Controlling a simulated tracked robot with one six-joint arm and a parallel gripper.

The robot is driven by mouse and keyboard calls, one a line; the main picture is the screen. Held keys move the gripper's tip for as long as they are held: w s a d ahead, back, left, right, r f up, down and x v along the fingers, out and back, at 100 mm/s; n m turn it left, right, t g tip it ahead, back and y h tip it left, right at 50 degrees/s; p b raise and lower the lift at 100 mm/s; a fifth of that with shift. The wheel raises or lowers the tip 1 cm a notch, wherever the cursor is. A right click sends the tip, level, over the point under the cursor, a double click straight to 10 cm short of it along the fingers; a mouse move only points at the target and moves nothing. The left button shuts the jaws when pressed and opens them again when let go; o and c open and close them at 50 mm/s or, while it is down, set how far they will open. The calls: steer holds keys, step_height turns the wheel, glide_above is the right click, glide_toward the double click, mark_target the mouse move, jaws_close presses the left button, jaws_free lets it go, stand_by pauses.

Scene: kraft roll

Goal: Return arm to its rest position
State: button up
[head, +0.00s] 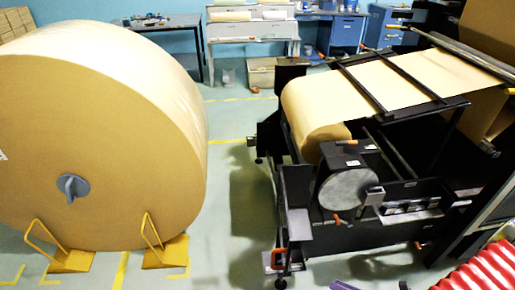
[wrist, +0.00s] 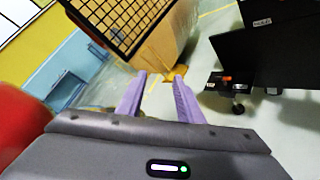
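My gripper (wrist: 159,74) shows in the wrist view with two purple fingers spread apart. Nothing is between the fingers, so it is open and empty. A floor with yellow lines lies beyond the fingertips. In the head view a small purple piece (head: 342,285) shows at the bottom edge; I cannot tell whether it is a fingertip. Most of my arm is out of both views, so its full pose is hidden.
A huge kraft roll (head: 110,150) stands at left with yellow chocks (head: 68,259) at its base. A black machine (head: 360,235) with a paper web fills the right. Clear floor (head: 228,190) lies between them. A black mesh (wrist: 122,20) is near the gripper.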

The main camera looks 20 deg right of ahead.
steer(key=w+a+r+n+g+h, duration=0.15)
steer(key=r+n+g, duration=0.25)
steer(key=r+n, duration=0.45)
steer(key=w+a+r+n+g+h, duration=0.1)
steer(key=a+r+n+g+h, duration=0.15)
steer(key=r+n+g, duration=0.55)
steer(key=w+a+r+n+g+h, duration=0.1)
steer(key=a+r+n+h, duration=0.15)
steer(key=r+n, duration=0.65)
steer(key=w+a+r+n+t+h, duration=0.2)
steer(key=a+r+n+t, duration=0.4)
steer(key=a+r+n, duration=0.7)
steer(key=a+r, duration=0.4)
steer(key=shift+a+r, duration=0.25)
steer(key=shift+r, duration=0.05)
steer(key=shift+h, duration=0.25)
